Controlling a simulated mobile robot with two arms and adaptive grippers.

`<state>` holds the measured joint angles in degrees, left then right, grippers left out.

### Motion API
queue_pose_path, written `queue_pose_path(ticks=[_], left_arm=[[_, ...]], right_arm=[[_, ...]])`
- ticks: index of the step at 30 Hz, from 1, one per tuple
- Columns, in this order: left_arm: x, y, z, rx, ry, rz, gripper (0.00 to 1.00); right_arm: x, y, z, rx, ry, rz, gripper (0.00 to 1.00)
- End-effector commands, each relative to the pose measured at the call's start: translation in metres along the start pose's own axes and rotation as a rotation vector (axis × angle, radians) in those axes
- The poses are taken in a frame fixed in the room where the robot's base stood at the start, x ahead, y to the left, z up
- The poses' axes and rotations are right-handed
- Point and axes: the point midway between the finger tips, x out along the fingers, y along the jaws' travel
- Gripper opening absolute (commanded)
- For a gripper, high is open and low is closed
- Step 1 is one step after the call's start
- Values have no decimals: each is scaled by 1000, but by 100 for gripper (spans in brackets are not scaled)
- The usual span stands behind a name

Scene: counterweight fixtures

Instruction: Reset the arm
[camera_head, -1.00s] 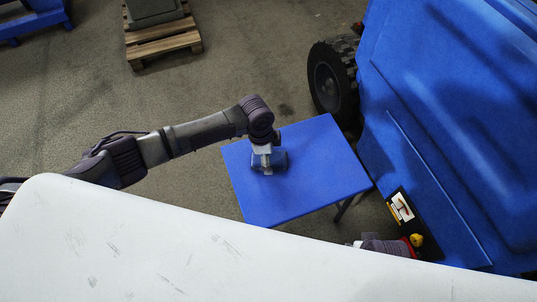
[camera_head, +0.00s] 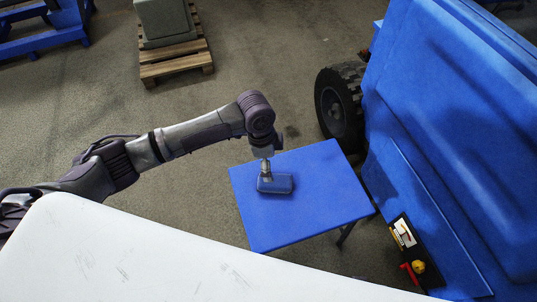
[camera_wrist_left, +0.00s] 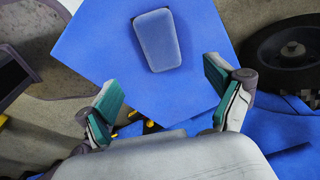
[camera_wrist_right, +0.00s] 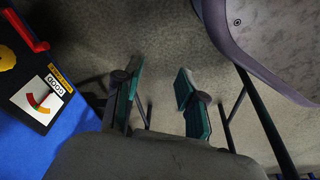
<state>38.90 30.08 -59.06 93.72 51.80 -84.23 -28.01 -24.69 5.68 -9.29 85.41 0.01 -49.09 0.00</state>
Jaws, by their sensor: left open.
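A blue-grey rounded block (camera_head: 276,184) lies on a blue table (camera_head: 325,205). It also shows in the left wrist view (camera_wrist_left: 157,40), lying flat beyond my fingertips. My left gripper (camera_head: 266,166) is just above it, open and empty; its teal-padded fingers are wide apart in the left wrist view (camera_wrist_left: 163,85). My right gripper (camera_wrist_right: 160,85) is open with only floor between its fingers. It is out of the head view. A panel (camera_wrist_right: 40,85) with a red lever (camera_wrist_right: 25,30), a yellow knob (camera_wrist_right: 6,57) and a gauge is left of it.
The panel (camera_head: 408,247) is on the big blue machine (camera_head: 460,130), which has a black wheel (camera_head: 341,100). A white surface (camera_head: 130,255) fills the lower left. A pallet (camera_head: 175,62) with a grey weight (camera_head: 167,20) stands at the back. Floor left of the table is clear.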

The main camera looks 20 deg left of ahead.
Motion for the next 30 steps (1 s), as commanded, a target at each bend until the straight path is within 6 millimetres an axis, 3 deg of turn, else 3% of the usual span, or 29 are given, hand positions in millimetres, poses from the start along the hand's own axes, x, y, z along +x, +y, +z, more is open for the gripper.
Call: queue_pose_path(ticks=[6, 23, 26, 30], left_arm=[[-17, 0, 0, 0, -1, -1, 92], [-17, 0, 0, 0, 0, 0, 92], [-14, 9, -6, -5, 16, 2, 92], [-6, 40, -24, -43, 77, 0, 92]], right_arm=[[9, -1, 10, -2, -7, -1, 40], [10, -1, 10, -2, -7, -2, 40], [10, -1, 10, -2, -7, -2, 40], [10, -1, 10, -2, -7, -2, 40]])
